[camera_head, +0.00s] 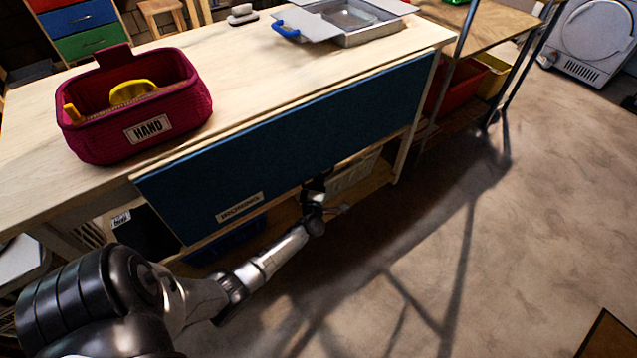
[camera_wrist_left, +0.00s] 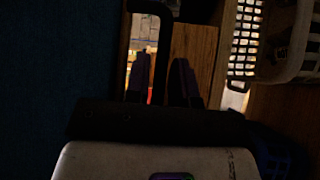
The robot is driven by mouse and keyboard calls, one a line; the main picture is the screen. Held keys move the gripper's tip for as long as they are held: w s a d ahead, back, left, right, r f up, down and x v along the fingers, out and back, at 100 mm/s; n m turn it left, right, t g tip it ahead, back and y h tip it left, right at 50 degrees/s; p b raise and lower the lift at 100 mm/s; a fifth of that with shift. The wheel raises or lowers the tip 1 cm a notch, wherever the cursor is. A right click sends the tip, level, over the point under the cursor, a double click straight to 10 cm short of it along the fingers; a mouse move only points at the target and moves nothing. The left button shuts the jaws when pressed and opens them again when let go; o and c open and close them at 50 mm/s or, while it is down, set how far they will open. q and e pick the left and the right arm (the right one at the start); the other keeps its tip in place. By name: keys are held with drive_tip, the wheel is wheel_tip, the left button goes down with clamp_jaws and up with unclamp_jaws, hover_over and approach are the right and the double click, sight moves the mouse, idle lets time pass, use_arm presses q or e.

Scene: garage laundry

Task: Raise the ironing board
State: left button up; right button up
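The ironing board (camera_head: 290,150) is a long blue padded panel hanging down along the front of the wooden workbench, with a white label (camera_head: 240,207) near its lower left edge. My left gripper (camera_head: 316,186) is at the board's lower edge, near its middle, and its tips are partly hidden. In the left wrist view the board is a dark blue surface (camera_wrist_left: 50,70) at left. There the two dark fingers (camera_wrist_left: 161,80) stand apart, with part of a black loop-shaped frame (camera_wrist_left: 150,6) showing beside and between them. I cannot tell whether they touch it. My right gripper is not in view.
On the bench top (camera_head: 240,80) stand a maroon basket (camera_head: 185,122) with yellow things in it and a metal tray (camera_head: 352,18). A white perforated basket (camera_wrist_left: 243,40) is right of the fingers under the bench.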

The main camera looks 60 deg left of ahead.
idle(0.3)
use_arm(q)
clamp_jaws()
idle(0.3)
